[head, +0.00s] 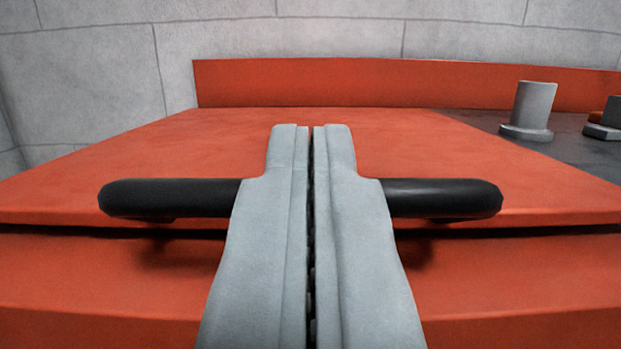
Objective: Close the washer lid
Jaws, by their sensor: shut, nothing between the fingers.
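The washer lid (400,140) is a flat orange-red panel that lies nearly level on the orange-red washer body (520,290). A thin dark gap shows between the lid's front edge and the body. A black bar handle (440,197) runs across the lid's front edge. My gripper (311,130) is shut and empty, its two grey fingers side by side in front of the handle's middle, which they hide. The fingertips reach past the handle over the lid. I cannot tell whether they touch the handle or the lid.
An orange-red raised panel (400,85) stands along the back of the washer. At the right are a dark grey surface (570,150), a grey knob (530,108) and part of another knob (607,122). A grey block wall (90,70) stands behind.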

